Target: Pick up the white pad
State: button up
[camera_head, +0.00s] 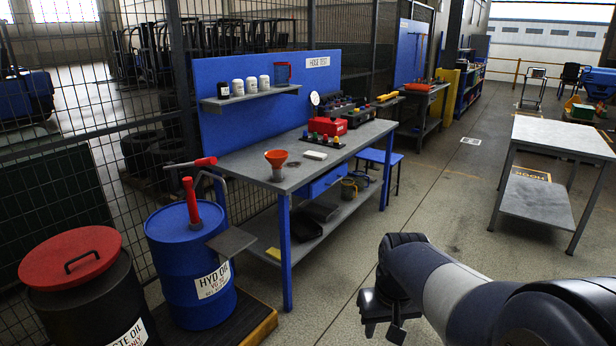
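A small flat white pad (314,155) lies on the grey top of the workbench (232,168) with the blue back panel, near its front edge. It sits to the right of an orange funnel (276,158) and in front of a row of coloured fittings (324,140). My gripper (384,330) hangs over the floor at the lower middle, in front and to the right of the bench, well apart from the pad. Its two dark fingers look spread with a gap between them, and nothing shows in it.
A red box (327,126) stands behind the pad. A shelf (250,96) with white jars is above the bench. Blue and black drums (190,262) stand at the lower left. A blue stool (380,158) is by the bench's right end. A grey table (562,136) is at right; floor between is clear.

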aim_at(314, 155)
jog(key=i+z, duration=0.4)
jog(key=i, duration=1.25)
jog(key=i+u, duration=0.25)
jog(key=i, duration=0.2)
jog(key=i+l+u, duration=0.2)
jog(key=i, duration=0.25)
jog(key=i+l+u, duration=0.25)
jog(key=i, duration=0.2)
jog(key=i+l+u, duration=0.2)
jog(key=i, duration=0.25)
jog(key=i+l+u, duration=0.75)
jog(key=l+u, duration=0.2)
jog(key=i+l+u, duration=0.15)
jog(key=l+u, duration=0.15)
jog(key=l, duration=0.15)
